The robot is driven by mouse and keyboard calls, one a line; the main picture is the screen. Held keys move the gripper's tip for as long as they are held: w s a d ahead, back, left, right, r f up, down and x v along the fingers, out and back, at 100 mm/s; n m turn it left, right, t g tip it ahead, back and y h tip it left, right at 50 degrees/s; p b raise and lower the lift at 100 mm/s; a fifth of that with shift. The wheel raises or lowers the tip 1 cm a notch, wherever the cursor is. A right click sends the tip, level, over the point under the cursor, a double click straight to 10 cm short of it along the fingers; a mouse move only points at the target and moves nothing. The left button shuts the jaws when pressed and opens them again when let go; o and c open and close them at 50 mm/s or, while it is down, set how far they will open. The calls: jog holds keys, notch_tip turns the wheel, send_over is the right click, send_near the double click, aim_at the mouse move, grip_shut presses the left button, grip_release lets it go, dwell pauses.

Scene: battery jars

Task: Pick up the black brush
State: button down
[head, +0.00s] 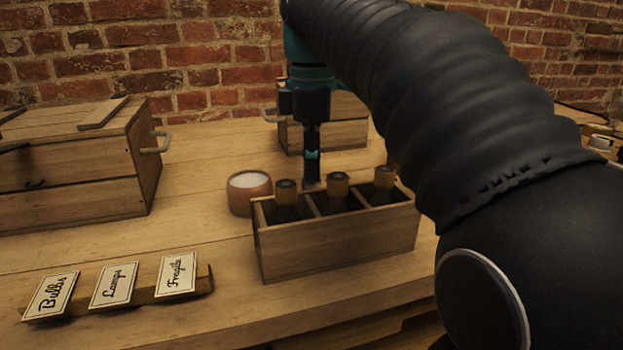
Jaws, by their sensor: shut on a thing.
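My gripper (312,158) points straight down over the back of a wooden bottle crate (345,247). It is seen edge-on, with its jaws shut on a slim dark thing. I cannot make out clearly what that thing is, and its lower end is hidden behind the crate's bottles. I cannot pick out the black brush for certain anywhere in view.
The crate holds several dark bottles (338,195) with tan necks. A round pot (249,193) with white contents stands left of it. Wooden chests stand left (78,165) and behind (345,128). Label cards (115,284) lie at front left. My arm covers the right.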

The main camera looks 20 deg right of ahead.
jog(key=shift+r, duration=0.1)
jog(key=shift+r, duration=0.55)
notch_tip(320, 180, up, 3)
jog(key=shift+w+p, duration=0.1)
jog(key=shift+p, duration=0.65)
jog(key=s+d+r+p, duration=0.1)
jog(key=s+d+r, duration=0.5)
jog(key=s, duration=0.4)
jog(key=shift+d+r, duration=0.2)
jog(key=shift+r, duration=0.15)
jog(key=shift+w, duration=0.2)
dwell(0.5)
